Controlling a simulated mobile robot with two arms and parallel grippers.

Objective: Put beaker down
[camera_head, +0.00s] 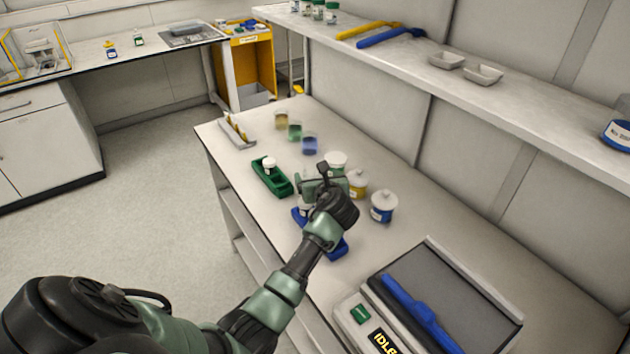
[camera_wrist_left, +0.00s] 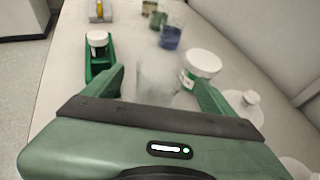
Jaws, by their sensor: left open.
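My left gripper (camera_head: 322,180) is over the bench. In the left wrist view its two fingers (camera_wrist_left: 158,90) are spread apart. A clear, empty-looking beaker (camera_wrist_left: 155,82) stands between and just beyond the fingers; whether they touch it cannot be told. In the head view the gripper mostly hides this beaker. Three more beakers stand in a row farther back: yellowish (camera_head: 281,121), green (camera_head: 295,132) and blue (camera_head: 310,146). My right gripper is not in view.
A green tray (camera_head: 272,182) with a white-capped bottle (camera_head: 269,163) lies left of the gripper. White-lidded jars with green (camera_head: 336,160), yellow (camera_head: 357,184) and blue (camera_head: 382,209) labels stand right. A blue tray (camera_head: 337,248) and a device reading IDLE (camera_head: 362,337) are nearer.

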